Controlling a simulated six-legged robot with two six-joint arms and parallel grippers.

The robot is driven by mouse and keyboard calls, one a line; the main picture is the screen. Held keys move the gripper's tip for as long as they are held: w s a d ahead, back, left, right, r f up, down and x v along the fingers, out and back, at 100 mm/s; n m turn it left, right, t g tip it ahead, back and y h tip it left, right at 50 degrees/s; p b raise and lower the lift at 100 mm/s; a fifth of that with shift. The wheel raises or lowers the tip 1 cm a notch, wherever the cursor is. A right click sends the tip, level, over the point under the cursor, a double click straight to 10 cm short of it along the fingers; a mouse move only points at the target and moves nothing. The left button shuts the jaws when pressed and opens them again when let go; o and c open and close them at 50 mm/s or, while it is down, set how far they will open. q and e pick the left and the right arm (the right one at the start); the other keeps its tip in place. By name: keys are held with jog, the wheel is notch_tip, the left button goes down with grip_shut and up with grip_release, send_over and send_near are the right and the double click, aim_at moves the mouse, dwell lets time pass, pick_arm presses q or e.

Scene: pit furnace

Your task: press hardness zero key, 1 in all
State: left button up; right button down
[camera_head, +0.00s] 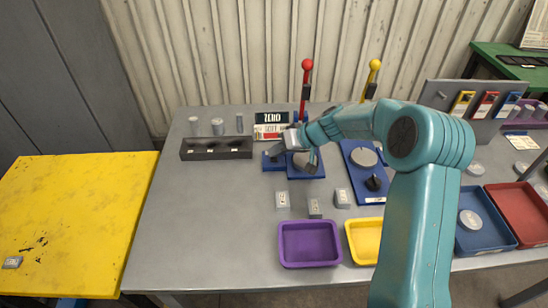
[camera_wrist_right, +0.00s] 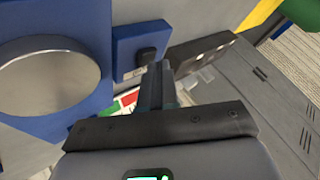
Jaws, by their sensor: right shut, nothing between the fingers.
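In the head view a blue hardness tester with a red-knobbed lever (camera_head: 306,66) stands at the back middle of the grey table. A small blue box (camera_head: 268,164) sits at its left side. In the wrist view this box (camera_wrist_right: 124,40) carries a black key (camera_wrist_right: 146,54), beside a round grey plate (camera_wrist_right: 48,82) on the blue base. My right gripper (camera_head: 271,154) is shut and empty, with its fingertips close to the key; it also shows in the wrist view (camera_wrist_right: 158,68). I cannot tell whether they touch. My left gripper is not in view.
A sign reading ZERO (camera_head: 272,118) stands behind the box. A second tester with a yellow knob (camera_head: 375,65) stands right. A purple tray (camera_head: 309,263) and small grey blocks (camera_head: 282,199) are in front.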

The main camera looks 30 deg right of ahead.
aim_at(277, 159)
jog(key=shift+r, duration=0.55)
jog(key=shift+r+p, duration=1.4)
jog(key=shift+r, duration=1.15)
